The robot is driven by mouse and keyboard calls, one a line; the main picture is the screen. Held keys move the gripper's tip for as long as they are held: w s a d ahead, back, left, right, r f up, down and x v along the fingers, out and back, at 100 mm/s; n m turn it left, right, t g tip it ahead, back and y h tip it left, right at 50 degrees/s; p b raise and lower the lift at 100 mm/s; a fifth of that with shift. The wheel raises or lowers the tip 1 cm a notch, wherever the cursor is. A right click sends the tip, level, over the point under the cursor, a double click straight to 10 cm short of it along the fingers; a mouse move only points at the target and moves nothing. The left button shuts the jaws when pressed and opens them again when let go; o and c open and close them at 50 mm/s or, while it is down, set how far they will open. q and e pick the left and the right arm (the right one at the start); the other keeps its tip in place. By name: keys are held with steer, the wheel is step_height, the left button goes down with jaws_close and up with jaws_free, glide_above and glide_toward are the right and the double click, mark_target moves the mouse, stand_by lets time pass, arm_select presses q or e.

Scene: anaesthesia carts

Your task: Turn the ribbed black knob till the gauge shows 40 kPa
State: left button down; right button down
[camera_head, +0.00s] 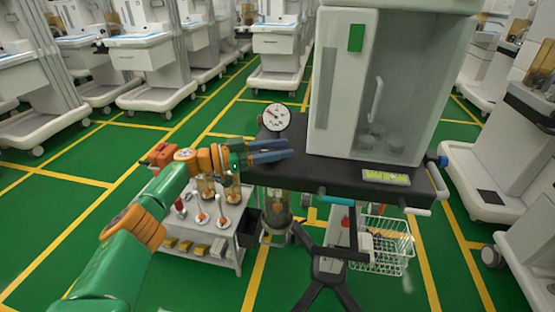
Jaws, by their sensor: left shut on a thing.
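My left gripper (286,149) reaches in from the left with blue fingers, just in front of the gauge. It is shut on the ribbed black knob at the left side of the cart top. The fingers hide the knob, so I cannot see how far it is turned. My right gripper is out of view.
A white cabinet (336,82) with a clear door stands on the dark cart top (337,172). A low trolley (236,247) with bottles and yellow items stands below my left arm. A wire basket (390,245) hangs at the front right. More carts stand around on green floor.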

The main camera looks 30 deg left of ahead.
arm_select(q)
steer(key=shift+d+f, duration=0.1)
steer(key=shift+f, duration=0.05)
stand_by(0.3)
steer(key=c, duration=0.5)
jaws_free()
steer(key=shift+o, duration=0.6)
steer(key=shift+w+d, duration=0.15)
steer(key=v, duration=0.7)
